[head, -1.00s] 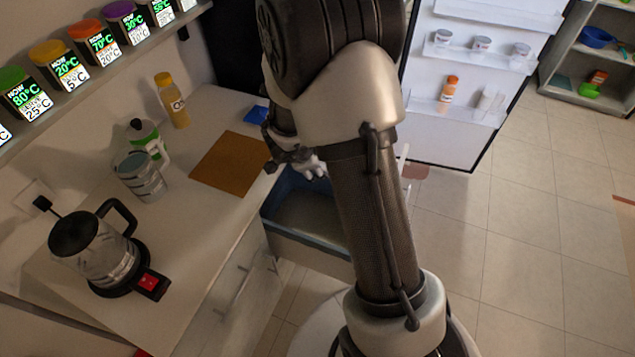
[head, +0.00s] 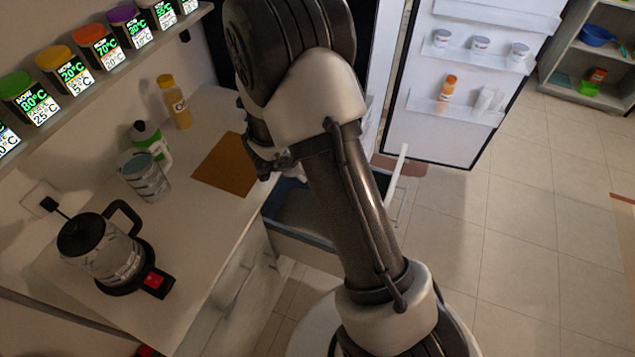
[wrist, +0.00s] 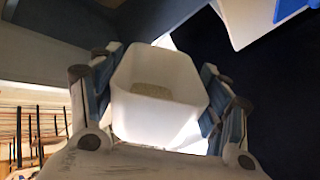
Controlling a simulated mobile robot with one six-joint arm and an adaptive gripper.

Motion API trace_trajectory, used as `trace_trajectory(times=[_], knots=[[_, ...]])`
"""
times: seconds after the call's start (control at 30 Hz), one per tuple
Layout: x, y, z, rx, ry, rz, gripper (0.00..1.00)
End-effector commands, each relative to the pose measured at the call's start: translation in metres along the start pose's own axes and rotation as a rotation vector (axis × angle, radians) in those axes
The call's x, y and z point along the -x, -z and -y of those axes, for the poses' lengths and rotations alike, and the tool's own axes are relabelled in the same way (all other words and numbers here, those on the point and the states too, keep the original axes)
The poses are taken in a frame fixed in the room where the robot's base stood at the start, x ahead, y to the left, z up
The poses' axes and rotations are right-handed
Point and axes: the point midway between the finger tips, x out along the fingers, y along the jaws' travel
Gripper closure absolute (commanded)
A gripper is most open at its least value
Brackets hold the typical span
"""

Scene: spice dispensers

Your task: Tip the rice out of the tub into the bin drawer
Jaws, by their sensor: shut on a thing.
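In the wrist view the white tub (wrist: 158,118) sits between the two fingers of my gripper (wrist: 160,85), which is shut on its sides. A beige patch of rice (wrist: 152,91) lies inside the tub. In the head view my arm hides the tub and most of my gripper. The bin drawer (head: 312,243) stands pulled out beside the counter, below my arm. Its blue-grey rim and part of its inside show; my arm covers the rest. I cannot tell whether the tub is over the drawer.
The fridge door (head: 440,125) stands open behind. The floor at right is clear.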

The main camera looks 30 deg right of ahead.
Motion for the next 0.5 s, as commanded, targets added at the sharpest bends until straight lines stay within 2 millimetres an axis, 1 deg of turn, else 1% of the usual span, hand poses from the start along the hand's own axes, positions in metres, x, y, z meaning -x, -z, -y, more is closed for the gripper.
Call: trace_trajectory(times=[0.5], knots=[[0.0013,-0.0071,0.0011,0.035,0.001,-0.06,0.64]])
